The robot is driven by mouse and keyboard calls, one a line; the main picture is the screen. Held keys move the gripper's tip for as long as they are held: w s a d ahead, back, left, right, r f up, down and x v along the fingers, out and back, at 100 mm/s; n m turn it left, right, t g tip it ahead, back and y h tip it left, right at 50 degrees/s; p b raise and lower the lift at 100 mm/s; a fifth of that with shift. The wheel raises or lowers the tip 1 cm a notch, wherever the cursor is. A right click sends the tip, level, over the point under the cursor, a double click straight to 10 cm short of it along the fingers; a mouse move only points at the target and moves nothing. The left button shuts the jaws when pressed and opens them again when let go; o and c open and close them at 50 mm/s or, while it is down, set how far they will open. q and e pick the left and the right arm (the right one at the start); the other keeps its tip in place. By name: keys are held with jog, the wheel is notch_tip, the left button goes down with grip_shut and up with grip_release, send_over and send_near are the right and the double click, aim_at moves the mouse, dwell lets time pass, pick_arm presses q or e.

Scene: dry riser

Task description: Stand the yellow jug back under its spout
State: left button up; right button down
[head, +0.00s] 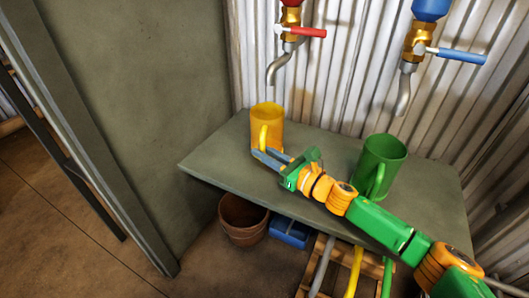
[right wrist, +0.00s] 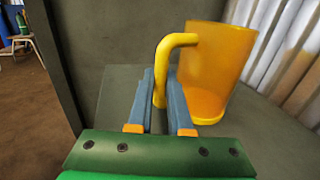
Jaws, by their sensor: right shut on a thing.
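The yellow jug (head: 268,118) stands upright on the grey shelf (head: 318,160), near its left end. It is below and a little left of the spout of the red-handled tap (head: 280,66). My right gripper (head: 269,157) is shut on the jug's handle. In the right wrist view the jug (right wrist: 218,65) is right of the fingers, and its handle (right wrist: 163,65) runs down between the two blue-grey fingertips (right wrist: 160,95). My left gripper is not in view.
A green jug (head: 381,160) stands on the shelf to the right, below the blue-handled tap (head: 408,70), close behind my right arm. A clay pot (head: 242,218), a blue box (head: 291,232) and a wooden pallet (head: 372,268) are below the shelf. A grey wall (head: 150,90) bounds the left.

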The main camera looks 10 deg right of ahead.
jog(key=c, duration=0.8)
grip_release()
jog(key=shift+f, duration=0.15)
jog(key=shift+o, duration=0.2)
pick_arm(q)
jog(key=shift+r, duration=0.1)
pick_arm(e)
jog(key=p+v, duration=0.1)
jog(key=v, duration=0.6)
jog(key=shift+s, duration=0.1)
